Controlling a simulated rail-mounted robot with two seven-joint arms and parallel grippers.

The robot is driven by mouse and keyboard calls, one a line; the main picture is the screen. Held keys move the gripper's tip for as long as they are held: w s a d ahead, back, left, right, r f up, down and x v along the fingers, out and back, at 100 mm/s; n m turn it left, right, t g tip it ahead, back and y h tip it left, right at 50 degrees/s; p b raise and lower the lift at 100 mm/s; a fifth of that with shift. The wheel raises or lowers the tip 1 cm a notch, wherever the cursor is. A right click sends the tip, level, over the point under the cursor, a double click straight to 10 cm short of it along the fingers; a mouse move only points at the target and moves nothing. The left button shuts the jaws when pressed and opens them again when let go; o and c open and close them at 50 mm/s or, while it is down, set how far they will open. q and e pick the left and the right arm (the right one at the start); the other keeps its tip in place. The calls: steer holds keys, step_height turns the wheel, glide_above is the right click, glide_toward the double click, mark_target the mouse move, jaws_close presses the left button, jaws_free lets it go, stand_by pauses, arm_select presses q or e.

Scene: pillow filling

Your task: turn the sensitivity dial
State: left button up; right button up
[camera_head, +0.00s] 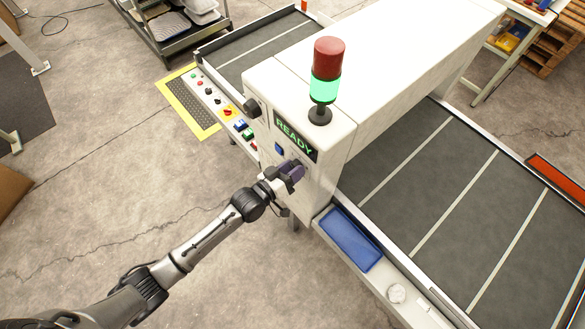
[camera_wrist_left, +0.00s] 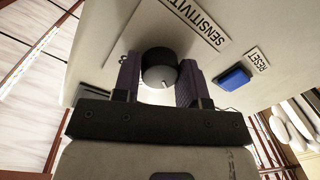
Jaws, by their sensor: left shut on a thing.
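The sensitivity dial (camera_wrist_left: 160,70) is a round black knob with a small light mark on its face, on the pale machine panel under a SENSITIVITY label (camera_wrist_left: 200,22). My left gripper (camera_wrist_left: 159,84) has one purple-grey finger on each side of the dial and is shut on it. In the head view my left gripper (camera_head: 290,172) reaches the machine's end face below the green READY display (camera_head: 296,138), and it hides the dial there. My right gripper is in neither view.
A blue RESET button (camera_wrist_left: 233,78) sits right of the dial. The white machine (camera_head: 330,170) carries a red and green signal light (camera_head: 326,75) and straddles a dark conveyor (camera_head: 415,185). A blue tray (camera_head: 350,238) lies on the near ledge. Open floor lies to the left.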

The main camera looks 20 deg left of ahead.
arm_select(q)
steer(key=o, duration=0.9)
steer(key=shift+o, duration=0.2)
steer(key=b+v, duration=0.1)
steer(key=v, duration=1.2)
steer(key=shift+s+a, duration=0.2)
steer(key=shift+s, duration=0.15)
steer(key=shift+r, duration=0.1)
